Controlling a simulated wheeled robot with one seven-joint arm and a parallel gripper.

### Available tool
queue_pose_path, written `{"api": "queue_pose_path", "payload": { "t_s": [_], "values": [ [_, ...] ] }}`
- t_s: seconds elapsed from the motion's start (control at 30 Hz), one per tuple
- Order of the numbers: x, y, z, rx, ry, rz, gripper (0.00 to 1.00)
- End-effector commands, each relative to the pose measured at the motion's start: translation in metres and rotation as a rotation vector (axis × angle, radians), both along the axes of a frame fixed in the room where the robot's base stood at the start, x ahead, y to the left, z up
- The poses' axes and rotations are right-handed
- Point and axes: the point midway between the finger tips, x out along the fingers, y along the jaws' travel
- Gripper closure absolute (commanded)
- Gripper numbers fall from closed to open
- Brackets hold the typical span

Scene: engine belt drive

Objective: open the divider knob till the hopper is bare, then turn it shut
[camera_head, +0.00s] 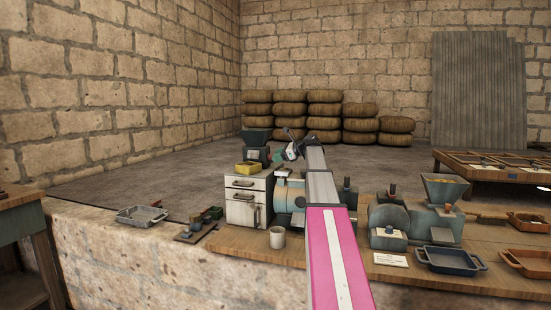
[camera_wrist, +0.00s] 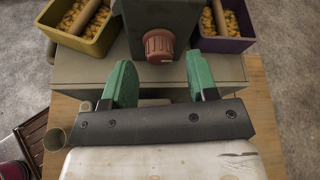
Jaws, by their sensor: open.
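The red-brown divider knob (camera_wrist: 158,45) is on the front of a dark grey-green divider body (camera_wrist: 181,18). My gripper (camera_wrist: 161,75) is open, with its green fingers on either side of the line to the knob and nothing between them. The knob lies just past the fingertips, apart from them. In the head view my gripper (camera_head: 279,155) is just right of the divider, whose dark green hopper (camera_head: 256,136) flares on top. I cannot tell what is in the hopper. A yellow tray (camera_wrist: 53,33) and a purple tray (camera_wrist: 228,45) flank the divider, both holding yellow grains.
The divider stands on a white drawer cabinet (camera_head: 240,184). A light cup (camera_head: 277,238) stands on the bench in front. Machines with another hopper (camera_head: 445,188) and a blue tray (camera_head: 449,261) are to the right. Stacked sacks (camera_head: 324,109) are far behind.

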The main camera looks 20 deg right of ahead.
Motion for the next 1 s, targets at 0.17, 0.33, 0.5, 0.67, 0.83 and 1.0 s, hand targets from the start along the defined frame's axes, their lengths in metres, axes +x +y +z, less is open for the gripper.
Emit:
{"api": "queue_pose_path", "payload": {
  "t_s": [0.17,0.33,0.5,0.67,0.83,1.0],
  "values": [
    [0.0078,0.0093,-0.0046,0.000,0.000,-0.001,0.47],
    [0.0092,0.0114,-0.0057,0.000,0.000,-0.001,0.47],
    [0.0090,0.0112,-0.0057,-0.001,-0.001,-0.001,0.50],
    [0.0090,0.0112,-0.0057,-0.001,-0.001,-0.001,0.96],
    [0.0089,0.0113,-0.0058,-0.002,-0.003,-0.001,0.96],
    [0.0082,0.0117,-0.0059,-0.022,-0.032,0.000,0.96]
  ]
}}
